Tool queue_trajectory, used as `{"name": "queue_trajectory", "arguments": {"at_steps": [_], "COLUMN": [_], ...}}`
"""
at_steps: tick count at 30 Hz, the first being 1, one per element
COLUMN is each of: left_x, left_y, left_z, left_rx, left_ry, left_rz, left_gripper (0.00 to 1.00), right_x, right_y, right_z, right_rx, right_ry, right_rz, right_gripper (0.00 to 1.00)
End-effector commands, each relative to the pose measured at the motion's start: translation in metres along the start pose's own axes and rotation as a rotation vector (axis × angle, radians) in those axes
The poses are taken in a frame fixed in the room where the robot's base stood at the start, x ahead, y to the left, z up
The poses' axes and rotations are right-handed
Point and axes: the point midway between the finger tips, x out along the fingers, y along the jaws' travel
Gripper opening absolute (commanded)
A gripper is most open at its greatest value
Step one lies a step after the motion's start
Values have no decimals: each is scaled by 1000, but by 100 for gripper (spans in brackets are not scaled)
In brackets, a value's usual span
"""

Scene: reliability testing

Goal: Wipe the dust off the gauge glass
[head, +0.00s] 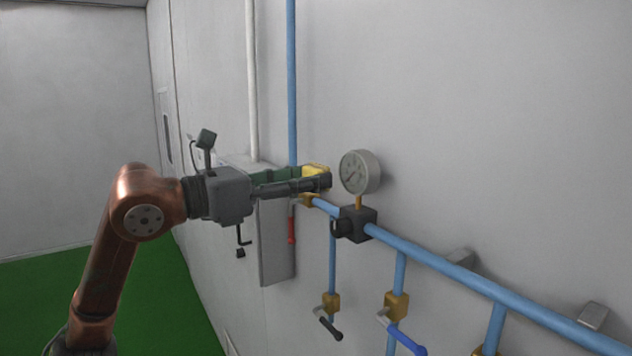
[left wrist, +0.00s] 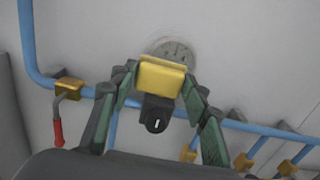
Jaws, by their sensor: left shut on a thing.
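The round gauge (head: 361,172) has a grey rim and a dull grey face with a dark needle; it stands on a brass stem above the blue pipe. My left gripper (head: 318,178) is shut on a yellow block (head: 315,169), just left of the gauge in the head view. In the left wrist view the yellow block (left wrist: 162,76) sits between the two fingertips and covers the lower part of the gauge (left wrist: 174,48). A gap shows between block and gauge in the head view. My right gripper is in neither view.
A black fitting (head: 356,224) sits on the blue pipe (head: 450,270) below the gauge. Valves with a red handle (head: 292,230), a black handle (head: 329,325) and a blue handle (head: 406,341) stick out nearby. The wall above the gauge is clear.

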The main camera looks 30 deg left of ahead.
Motion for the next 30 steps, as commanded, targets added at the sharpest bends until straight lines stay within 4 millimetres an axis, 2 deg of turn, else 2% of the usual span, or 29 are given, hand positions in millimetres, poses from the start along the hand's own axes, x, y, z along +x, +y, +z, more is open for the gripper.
{"name": "queue_trajectory", "arguments": {"at_steps": [11,22,30], "left_x": [-3,-29,-32], "left_y": [0,0,0], "left_z": [0,-1,1], "left_rx": [0,-1,-1], "left_ry": [0,0,0], "left_rz": [0,1,0], "left_gripper": [23,23,23], "right_x": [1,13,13], "right_y": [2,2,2], "right_z": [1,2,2], "right_rx": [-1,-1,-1], "right_ry": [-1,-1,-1], "right_rz": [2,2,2], "right_gripper": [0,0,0]}}
